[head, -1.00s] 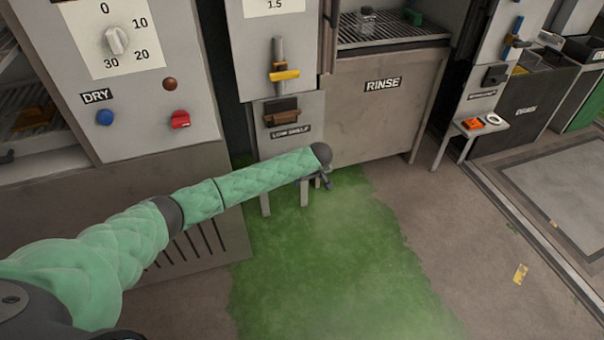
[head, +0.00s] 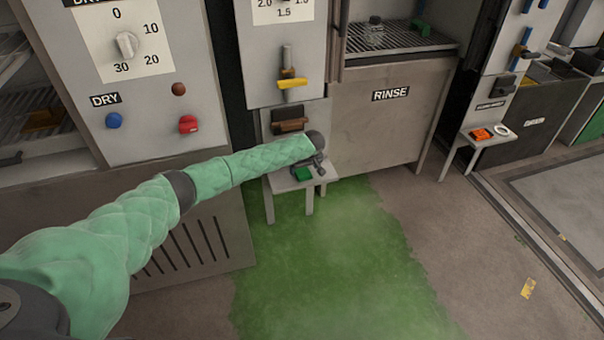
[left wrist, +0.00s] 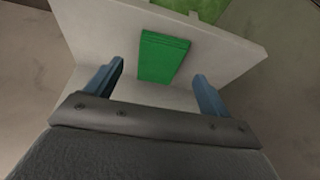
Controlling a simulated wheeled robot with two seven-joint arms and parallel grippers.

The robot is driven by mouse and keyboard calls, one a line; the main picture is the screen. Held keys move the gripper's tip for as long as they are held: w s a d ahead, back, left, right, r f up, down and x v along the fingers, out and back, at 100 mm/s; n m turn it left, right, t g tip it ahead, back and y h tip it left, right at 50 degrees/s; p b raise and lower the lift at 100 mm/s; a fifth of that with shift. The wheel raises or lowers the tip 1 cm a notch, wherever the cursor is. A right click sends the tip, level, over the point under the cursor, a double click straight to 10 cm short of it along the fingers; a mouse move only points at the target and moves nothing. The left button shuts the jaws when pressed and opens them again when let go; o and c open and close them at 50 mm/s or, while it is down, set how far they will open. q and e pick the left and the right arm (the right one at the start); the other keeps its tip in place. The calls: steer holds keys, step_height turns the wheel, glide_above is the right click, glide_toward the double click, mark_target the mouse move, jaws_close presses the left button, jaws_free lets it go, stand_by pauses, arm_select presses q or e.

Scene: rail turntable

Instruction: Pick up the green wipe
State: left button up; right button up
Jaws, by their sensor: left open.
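The green wipe (head: 303,174) is a small flat green block lying on the low shelf (head: 277,184) in front of the grey cabinet. In the left wrist view the wipe (left wrist: 163,57) lies on the pale shelf top (left wrist: 214,45), ahead of my fingers and roughly centred between them. My left gripper (head: 318,168) hangs over the shelf just right of the wipe in the head view. Its two blue-grey fingers (left wrist: 157,85) are apart with nothing between them. The wipe is not gripped. My right gripper is in neither view.
A brown-fronted latch (head: 291,122) and a yellow-handled lever (head: 291,83) stick out of the cabinet above the shelf. The RINSE cabinet (head: 385,125) stands close on the right. Green spill (head: 335,260) covers the floor in front. A second small shelf (head: 483,140) holds orange and white items.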

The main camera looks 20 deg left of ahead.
mark_target(301, 170)
arm_select(q)
steer(key=shift+w+a, duration=0.5)
steer(key=shift+w, duration=0.2)
steer(key=shift+x, duration=1.15)
steer(key=shift+s+f, duration=0.1)
steer(key=shift+f, duration=0.25)
steer(key=shift+f, duration=0.1)
steer(key=c, duration=1.1)
steer(key=shift+o, duration=0.2)
steer(key=shift+b, duration=0.3)
step_height(301, 170, up, 4)
steer(key=shift+p, duration=0.3)
steer(key=s+d+r, duration=0.3)
steer(key=d+r, duration=0.4)
steer(key=d, duration=0.4)
steer(key=shift+s+p, duration=0.35)
